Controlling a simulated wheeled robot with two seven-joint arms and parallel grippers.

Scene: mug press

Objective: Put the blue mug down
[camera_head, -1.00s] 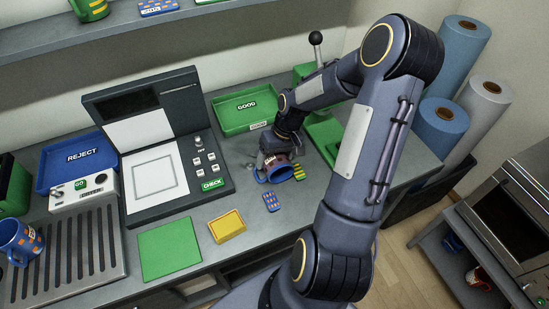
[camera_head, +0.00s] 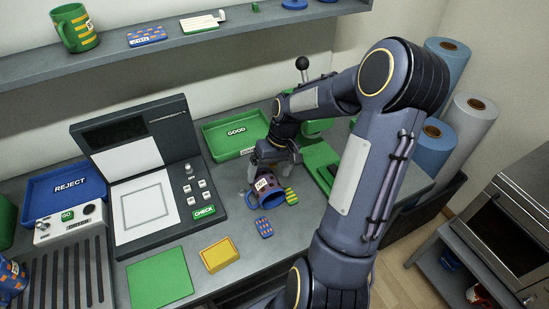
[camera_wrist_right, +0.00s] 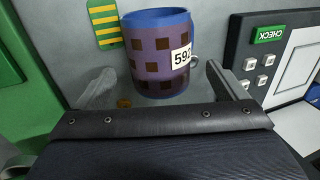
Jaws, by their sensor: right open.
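The blue mug (camera_head: 271,198) with brown squares and a white number label is on the grey bench. It appears to lie on its side, mouth towards the bench front. The mug also shows in the right wrist view (camera_wrist_right: 158,62), with its small handle on the right. My right gripper (camera_head: 268,169) is behind the mug in the head view. In the right wrist view my right gripper (camera_wrist_right: 160,85) is open, its fingers apart on either side of the mug's near end, with gaps to it. My left gripper is not in view.
A striped green card (camera_head: 290,196) lies close beside the mug, and a blue spotted card (camera_head: 264,227) in front. The green GOOD tray (camera_head: 236,133) is behind, the CHECK machine (camera_head: 145,190) to the left.

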